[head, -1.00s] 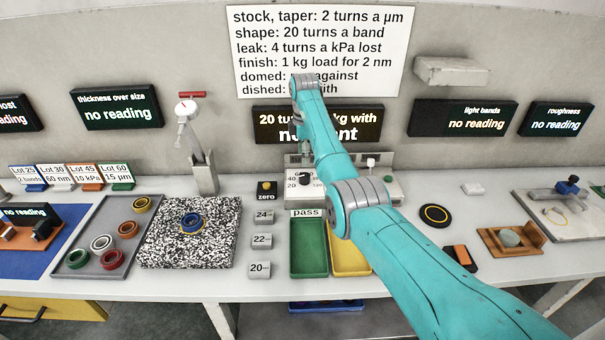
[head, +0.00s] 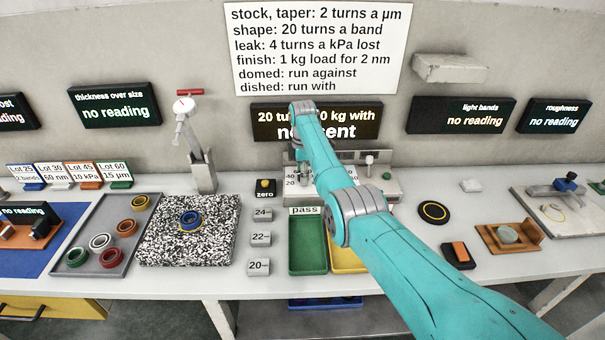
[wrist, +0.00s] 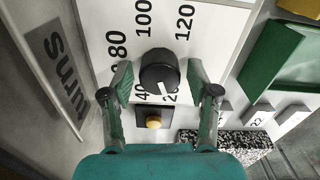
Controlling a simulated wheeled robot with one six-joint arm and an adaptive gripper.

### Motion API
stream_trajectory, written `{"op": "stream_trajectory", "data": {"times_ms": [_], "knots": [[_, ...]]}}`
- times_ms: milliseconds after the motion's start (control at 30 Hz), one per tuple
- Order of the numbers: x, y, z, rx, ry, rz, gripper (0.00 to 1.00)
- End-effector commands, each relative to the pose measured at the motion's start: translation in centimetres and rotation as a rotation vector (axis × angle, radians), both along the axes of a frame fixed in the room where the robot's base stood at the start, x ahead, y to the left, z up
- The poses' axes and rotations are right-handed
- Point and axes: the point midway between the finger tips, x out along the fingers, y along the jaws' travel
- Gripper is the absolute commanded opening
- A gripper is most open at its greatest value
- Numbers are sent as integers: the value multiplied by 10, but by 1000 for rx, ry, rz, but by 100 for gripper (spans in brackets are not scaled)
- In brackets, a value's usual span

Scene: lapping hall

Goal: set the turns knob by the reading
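The turns knob (wrist: 158,73) is black with a white pointer mark. In the wrist view it sits on a white dial plate (wrist: 118,32) marked 20, 40, 80, 100 and 120. The pointer aims down and slightly right, towards the 20. My gripper (wrist: 159,82) is open, with one finger on each side of the knob and a small gap at each side.
The wall sign (head: 318,48) reads shape: 20 turns a band; stock, taper: 2 turns a µm. The thickness (head: 115,106), light bands (head: 462,115) and roughness (head: 553,117) displays say no reading. A blue ring (head: 191,219) lies on the speckled plate (head: 160,250). A yellow button (wrist: 153,121) is below the knob.

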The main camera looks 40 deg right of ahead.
Motion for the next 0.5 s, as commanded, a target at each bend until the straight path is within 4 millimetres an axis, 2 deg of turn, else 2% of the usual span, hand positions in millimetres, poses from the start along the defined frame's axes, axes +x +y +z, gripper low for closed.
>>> {"op": "stream_trajectory", "data": {"times_ms": [33,167,200,500], "knots": [[0,0,0,0,0,0,40],[0,0,0,0,0,0,8],[0,0,0,0,0,0,5],[0,0,0,0,0,-29,5]]}}
